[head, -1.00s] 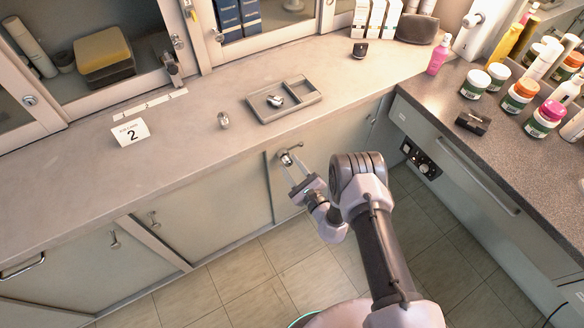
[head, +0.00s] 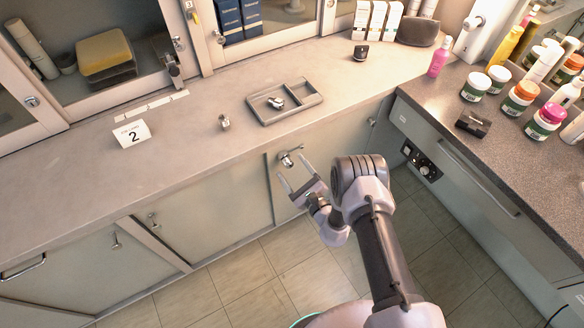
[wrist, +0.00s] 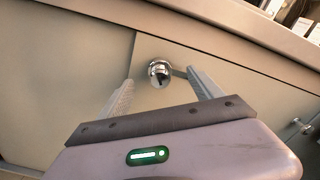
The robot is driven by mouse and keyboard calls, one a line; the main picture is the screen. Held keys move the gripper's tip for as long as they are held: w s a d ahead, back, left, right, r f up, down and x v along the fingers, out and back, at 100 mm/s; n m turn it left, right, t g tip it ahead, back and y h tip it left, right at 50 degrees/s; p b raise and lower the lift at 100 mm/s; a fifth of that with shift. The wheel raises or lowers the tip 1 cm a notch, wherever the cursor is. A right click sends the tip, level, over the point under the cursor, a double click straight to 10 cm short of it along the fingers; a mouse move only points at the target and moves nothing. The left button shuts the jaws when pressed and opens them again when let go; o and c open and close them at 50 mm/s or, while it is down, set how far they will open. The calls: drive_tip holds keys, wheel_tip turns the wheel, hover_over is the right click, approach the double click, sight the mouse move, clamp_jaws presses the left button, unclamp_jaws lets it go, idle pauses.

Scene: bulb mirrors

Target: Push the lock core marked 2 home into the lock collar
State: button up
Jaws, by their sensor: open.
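A chrome lock piece (head: 286,160) sticks out from the cabinet front below the counter edge. It also shows in the wrist view (wrist: 159,72) as a shiny cylinder with a dark spot. I cannot tell core from collar there, nor how deep any core sits, and I read no number on it. My gripper (head: 294,170) is open and empty, in front of the lock piece. In the wrist view its fingers (wrist: 158,88) stand apart, one on each side of the lock piece in the picture. A white card marked 2 (head: 131,134) stands on the counter.
A small metal piece (head: 224,122) stands on the counter. A grey divided tray (head: 291,116) holds another metal piece (head: 276,102). A lever-like part (wrist: 180,73) shows beside the lock piece. Jars (head: 519,96) stand on the right counter. The floor before the cabinet is clear.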

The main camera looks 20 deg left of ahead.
drive_tip(key=shift+p+v, duration=1.4)
drive_tip(key=shift+v, duration=1.35)
drive_tip(key=p+v, duration=0.5)
drive_tip(key=v, duration=1.2)
drive_tip(key=shift+d+p, duration=0.2)
drive_tip(key=shift+p, duration=0.1)
drive_tip(key=shift+s, duration=0.1)
